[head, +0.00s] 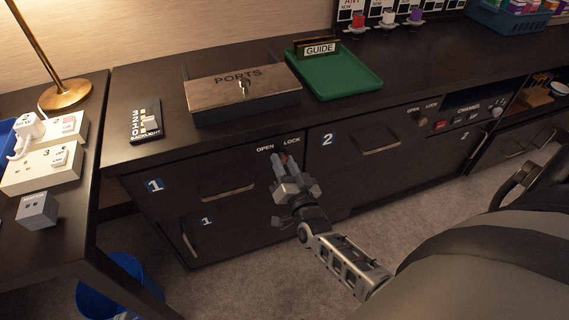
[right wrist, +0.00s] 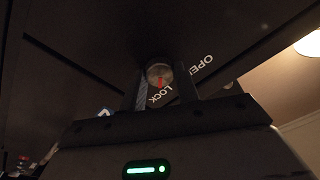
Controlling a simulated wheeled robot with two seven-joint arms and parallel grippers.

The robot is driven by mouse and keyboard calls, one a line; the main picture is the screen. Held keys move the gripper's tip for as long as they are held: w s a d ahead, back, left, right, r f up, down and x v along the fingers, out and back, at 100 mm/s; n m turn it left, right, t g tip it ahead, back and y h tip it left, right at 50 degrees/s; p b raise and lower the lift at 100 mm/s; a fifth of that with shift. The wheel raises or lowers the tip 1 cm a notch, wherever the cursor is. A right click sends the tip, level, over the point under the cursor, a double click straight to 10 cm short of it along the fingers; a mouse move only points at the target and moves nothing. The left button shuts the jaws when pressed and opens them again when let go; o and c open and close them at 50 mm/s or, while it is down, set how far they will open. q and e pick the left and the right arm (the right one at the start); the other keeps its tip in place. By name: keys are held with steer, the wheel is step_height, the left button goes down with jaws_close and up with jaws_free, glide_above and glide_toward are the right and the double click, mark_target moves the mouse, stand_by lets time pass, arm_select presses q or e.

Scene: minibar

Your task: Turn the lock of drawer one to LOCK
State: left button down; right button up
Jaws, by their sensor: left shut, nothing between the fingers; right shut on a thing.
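The lock of drawer one is a round metal knob (right wrist: 159,74) with a red mark, on the dark cabinet front below the words OPEN and LOCK (head: 292,141). In the right wrist view its red mark points down toward the word LOCK (right wrist: 160,95). My right gripper (head: 283,164) is shut on the knob, one finger on each side, and hides most of it in the head view. Drawer one (head: 227,189), with its label 1 and bar handle, is flush with the cabinet front.
Drawer two (head: 382,144) is right of the lock, with another OPEN/LOCK knob (head: 422,119) farther right. Above, the counter holds the PORTS box (head: 240,88), the green GUIDE tray (head: 335,76) and the BACKLIGHT slider (head: 148,120). A blue bin (head: 125,290) stands at lower left.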

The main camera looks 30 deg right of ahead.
steer(key=o, duration=1)
steer(key=v, duration=1.2)
steer(key=shift+p, duration=0.4)
